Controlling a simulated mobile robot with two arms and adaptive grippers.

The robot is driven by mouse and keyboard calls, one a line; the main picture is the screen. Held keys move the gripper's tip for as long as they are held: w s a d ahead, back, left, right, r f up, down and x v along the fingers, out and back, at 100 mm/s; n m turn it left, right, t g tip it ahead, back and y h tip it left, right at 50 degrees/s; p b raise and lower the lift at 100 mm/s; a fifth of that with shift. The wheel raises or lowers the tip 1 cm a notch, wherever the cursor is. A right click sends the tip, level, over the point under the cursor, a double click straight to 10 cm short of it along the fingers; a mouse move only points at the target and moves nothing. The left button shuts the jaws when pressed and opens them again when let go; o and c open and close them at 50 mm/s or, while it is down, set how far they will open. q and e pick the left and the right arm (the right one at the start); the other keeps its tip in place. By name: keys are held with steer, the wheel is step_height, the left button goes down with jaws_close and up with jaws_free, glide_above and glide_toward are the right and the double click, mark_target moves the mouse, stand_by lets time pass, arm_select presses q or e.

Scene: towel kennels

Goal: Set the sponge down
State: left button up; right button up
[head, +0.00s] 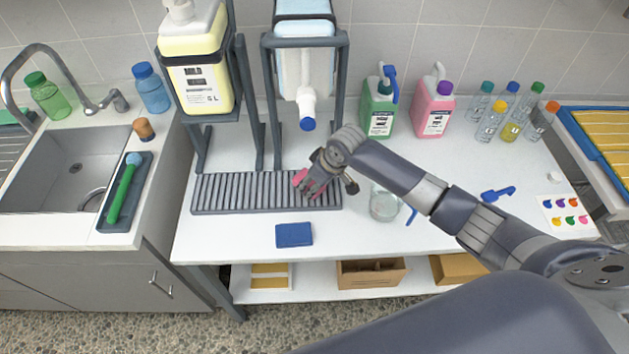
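A flat blue block (294,235), which looks like the sponge, lies on the white table in front of the grey slatted drip tray (215,197). My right gripper (311,187) is over the right part of that tray, behind the block and apart from it. Something small and pink (300,177) shows at its fingers; I cannot tell whether it is held or part of the gripper. The finger opening is too small to read. My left gripper is not in view.
A glass jar (384,205) stands right of my gripper, beneath my arm. A rack holds a large yellow jug (195,65) and a white container with a blue-tipped spout (307,105). Green (379,112) and pink (435,112) jugs stand at the back. The front left table is clear.

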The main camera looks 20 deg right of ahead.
steer(key=shift+o, duration=1.3)
steer(key=shift+f, duration=0.15)
steer(key=o, duration=0.4)
steer(key=shift+o, duration=0.2)
steer(key=v, duration=1.2)
steer(key=shift+b, duration=0.4)
